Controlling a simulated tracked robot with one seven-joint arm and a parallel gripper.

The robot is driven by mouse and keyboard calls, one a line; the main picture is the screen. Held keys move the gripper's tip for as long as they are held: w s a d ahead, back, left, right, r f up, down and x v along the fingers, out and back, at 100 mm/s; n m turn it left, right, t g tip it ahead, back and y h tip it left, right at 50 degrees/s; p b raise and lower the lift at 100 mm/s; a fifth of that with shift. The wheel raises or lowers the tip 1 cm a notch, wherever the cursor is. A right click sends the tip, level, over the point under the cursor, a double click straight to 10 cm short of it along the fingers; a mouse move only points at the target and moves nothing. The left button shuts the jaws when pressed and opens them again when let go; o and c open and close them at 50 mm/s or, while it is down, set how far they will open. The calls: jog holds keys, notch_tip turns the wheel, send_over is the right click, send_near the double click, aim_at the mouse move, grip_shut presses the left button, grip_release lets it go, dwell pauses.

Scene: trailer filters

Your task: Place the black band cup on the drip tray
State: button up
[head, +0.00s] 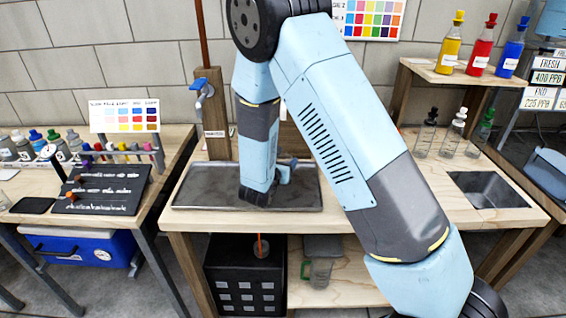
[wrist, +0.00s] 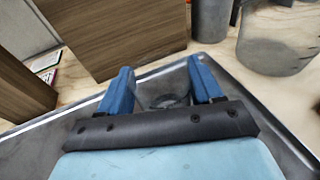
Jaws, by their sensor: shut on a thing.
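My gripper (head: 290,163) is low over the drip tray (head: 190,196), pointing away from the head camera. In the wrist view, its two blue fingers (wrist: 160,68) are apart, with a small see-through cup with a dark ring (wrist: 168,100) between them. I take this to be the black band cup; its band colour is hard to make out. The tray's metal rim (wrist: 292,150) runs around the fingers. My arm hides the cup in the head view. I cannot tell whether its base touches the tray.
Brown wooden panels (wrist: 115,35) stand just beyond the fingers. A grey see-through vessel (wrist: 278,40) and a dark cylinder (wrist: 210,20) stand past the tray's edge.

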jog(key=o, duration=1)
jog(key=shift+o, duration=0.2)
jog(key=v, duration=1.2)
jog(key=s+d+r+m+g+h, duration=0.1)
jog(key=s+d+r+m+g, duration=0.15)
jog(key=d+r+m, duration=0.4)
jog(key=s+d+r+m+g+h, duration=0.2)
jog(key=d+r+m+g, duration=0.15)
jog(key=d, duration=0.55)
jog(key=s+d+r+m+g+h, duration=0.1)
jog(key=s+d+r+m+g, duration=0.25)
jog(key=d+m, duration=0.3)
jog(key=s+d+r+m+y, duration=0.3)
jog(key=s+r+m+y, duration=0.6)
jog(key=s+r+m, duration=0.3)
jog(key=shift+s+d+r+m+y, duration=0.15)
jog(key=shift+s+r+m+y, duration=0.15)
jog(key=shift+s+m, duration=1.35)
